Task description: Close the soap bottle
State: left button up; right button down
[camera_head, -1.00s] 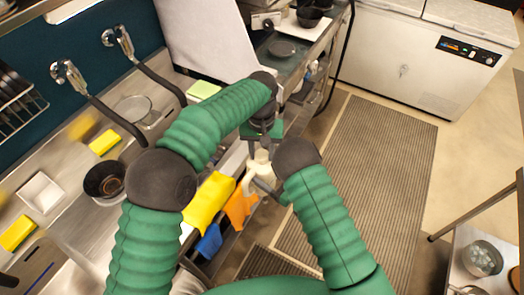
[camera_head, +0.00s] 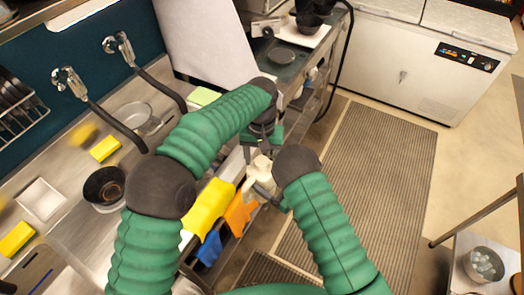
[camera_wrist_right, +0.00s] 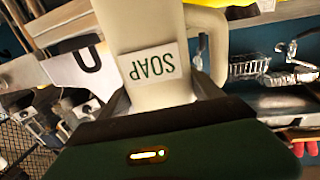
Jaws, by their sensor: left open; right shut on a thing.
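The cream soap bottle (camera_head: 262,170) is small in the head view, between my two hands. Its label reads SOAP upside down in the right wrist view (camera_wrist_right: 150,65), where a handle-like loop shows on its right side. My right gripper (camera_wrist_right: 160,92) is shut on the bottle, with a finger on each side of the body. My left gripper (camera_head: 262,148) is open just above the bottle's upper end, its fingers pointing down. The cap and the bottle's opening cannot be made out.
The sink counter (camera_head: 62,232) runs along the left with yellow sponges and a dark bowl (camera_head: 104,186). Yellow (camera_head: 208,207) and orange (camera_head: 240,213) cloths hang at its front edge. A ribbed floor mat (camera_head: 375,180) lies clear to the right. A white chest freezer (camera_head: 400,65) stands behind.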

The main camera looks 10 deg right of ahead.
pick_arm(q)
notch_tip(320, 180, up, 12)
jog(key=shift+w+f, duration=0.15)
jog(key=shift+f, duration=0.1)
dwell(0.4)
jog(key=s+a+f+n+t, duration=0.1)
jog(key=s+a+f, duration=0.25)
jog(key=a, duration=0.45)
jog(key=s+a+f+n, duration=0.1)
jog(key=s+a+f, duration=0.25)
jog(key=a, duration=0.45)
jog(key=s+a+f+t, duration=0.1)
jog(key=s+a+f, duration=0.25)
jog(key=a, duration=0.55)
jog(key=s+a+f+n, duration=0.1)
jog(key=s+a+f, duration=0.3)
jog(key=s, duration=0.4)
jog(key=shift+s+a+f+n+t, duration=0.15)
jog(key=shift+a+n+t, duration=0.25)
